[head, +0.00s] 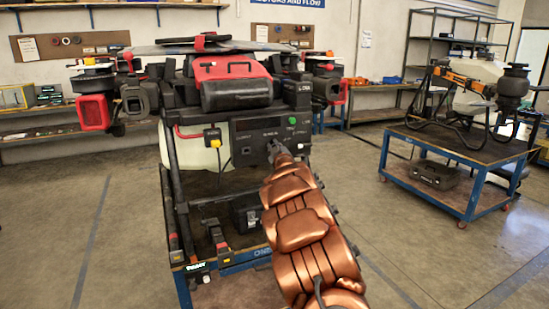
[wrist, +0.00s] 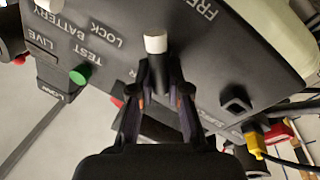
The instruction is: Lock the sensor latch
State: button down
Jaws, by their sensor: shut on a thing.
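The sensor latch (wrist: 156,42) is a dark lever with a white end on the drone's dark control panel (wrist: 205,60). In the wrist view its white end shows just beyond my fingertips, between the printed words LOCK on the left and FREE on the upper right. My gripper (wrist: 155,68) is shut on the lever, one finger on each side. The lever's lower part is hidden by the fingers. In the head view my gripper (head: 277,147) is at the front panel (head: 248,134) of the drone, and the latch is too small to make out there.
A green button (wrist: 78,77) marked TEST and a square socket (wrist: 237,103) are on the panel. A yellow plug (wrist: 256,143) with a cable is at its lower right. The drone (head: 232,84) stands on a blue-framed cart. Another cart (head: 455,150) is at right, with open floor between.

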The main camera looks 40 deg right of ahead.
jog(key=n+b, duration=0.2)
jog(key=f+n+b, duration=0.1)
jog(key=n+b, duration=0.1)
jog(key=n+t+y+b, duration=0.1)
jog(key=n+b, duration=0.1)
jog(key=b, duration=0.1)
jog(key=shift+f, duration=0.4)
jog(key=n+t+b, duration=0.1)
jog(key=n+b, duration=0.2)
jog(key=n, duration=0.1)
jog(key=shift+f+n+y+b, duration=0.1)
jog(key=shift+n+y+b, duration=0.25)
jog(key=shift+n+y, duration=0.05)
jog(key=shift+a+n+y+b, duration=0.1)
jog(key=shift+n+y+b, duration=0.2)
jog(key=shift+n+b, duration=0.6)
jog(key=shift+r+n, duration=0.2)
jog(key=shift+n, duration=0.2)
jog(key=c, duration=1.2)
grip_release()
jog(key=shift+s+d, duration=0.1)
jog(key=shift+d, duration=0.1)
jog(key=shift+o, duration=0.4)
jog(key=shift+w+a, duration=0.2)
jog(key=shift+a, duration=0.1)
jog(key=v, duration=1.2)
